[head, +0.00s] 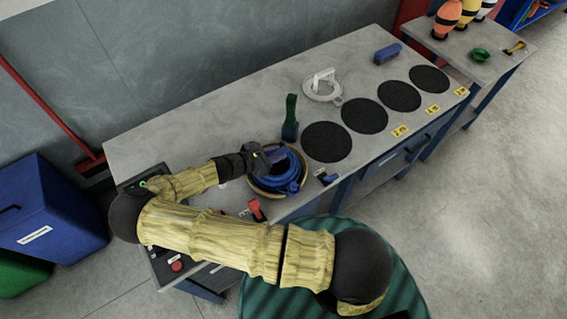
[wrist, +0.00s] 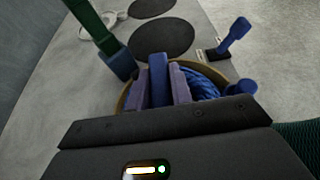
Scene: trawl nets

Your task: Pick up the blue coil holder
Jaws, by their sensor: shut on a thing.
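The blue coil holder (head: 290,185) is a round, tan-rimmed piece with blue coiled rope in it, near the front edge of the grey workbench (head: 215,125). In the wrist view its blue coils (wrist: 203,84) show behind and right of the fingers. My gripper (head: 270,158) is at the holder's far left side. In the wrist view my gripper (wrist: 161,82) has its two purplish fingers on either side of a blue upright part of the holder, shut on it. The fingers and palm hide part of the holder. I cannot tell whether it is lifted off the bench.
A green upright with a blue base (head: 290,118) stands close behind the holder. A small blue lever (head: 327,177) is at its right and a red lever (head: 256,210) in front. Black discs (head: 327,142), a white hooked piece (head: 322,86) and a blue block (head: 387,53) are farther right.

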